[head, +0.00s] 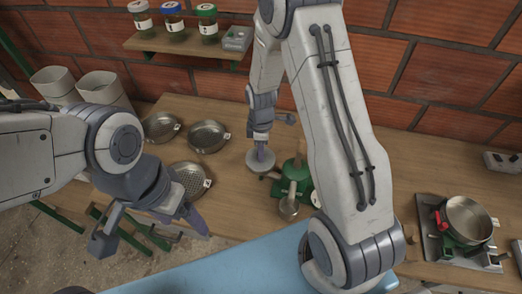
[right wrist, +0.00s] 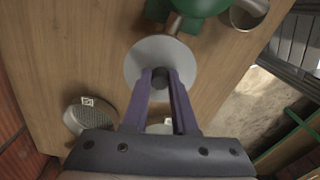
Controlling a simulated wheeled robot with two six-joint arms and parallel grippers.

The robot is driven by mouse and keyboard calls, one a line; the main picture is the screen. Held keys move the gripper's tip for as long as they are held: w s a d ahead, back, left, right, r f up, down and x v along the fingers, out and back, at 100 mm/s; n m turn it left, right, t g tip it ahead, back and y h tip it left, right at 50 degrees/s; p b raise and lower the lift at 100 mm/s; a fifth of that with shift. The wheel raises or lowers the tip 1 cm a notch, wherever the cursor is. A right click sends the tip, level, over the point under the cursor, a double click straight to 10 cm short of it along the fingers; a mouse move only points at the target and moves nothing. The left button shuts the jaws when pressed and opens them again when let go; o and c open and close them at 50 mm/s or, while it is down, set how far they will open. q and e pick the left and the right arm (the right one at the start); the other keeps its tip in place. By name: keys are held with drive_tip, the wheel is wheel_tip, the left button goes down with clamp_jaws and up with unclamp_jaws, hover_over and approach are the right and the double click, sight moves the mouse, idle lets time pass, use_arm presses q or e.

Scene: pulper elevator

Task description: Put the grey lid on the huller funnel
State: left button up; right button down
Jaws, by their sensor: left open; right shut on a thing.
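The grey lid (head: 258,165) is a flat round disc with a dark knob. My right gripper (head: 262,148) is shut on the knob; the right wrist view shows both purple fingers (right wrist: 160,78) around it. The lid is left of the green huller (head: 294,170), apart from it in the head view. I cannot tell its height above the table. A metal cup-like part (head: 289,207) shows at the huller's front; I cannot tell whether it is the funnel. My right arm covers part of the huller's right side. My left gripper (head: 150,228) is open and empty near the front edge.
Metal sieve pans (head: 208,136) stand on the wooden table (head: 235,210) at the left. A pot on a green and red stand (head: 468,220) is at the right. Jars (head: 173,20) stand on a wall shelf. Pale containers (head: 100,88) stand at the back left.

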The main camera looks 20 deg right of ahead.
drive_tip(key=shift+f, duration=0.45)
drive_tip(key=c, duration=0.7)
unclamp_jaws()
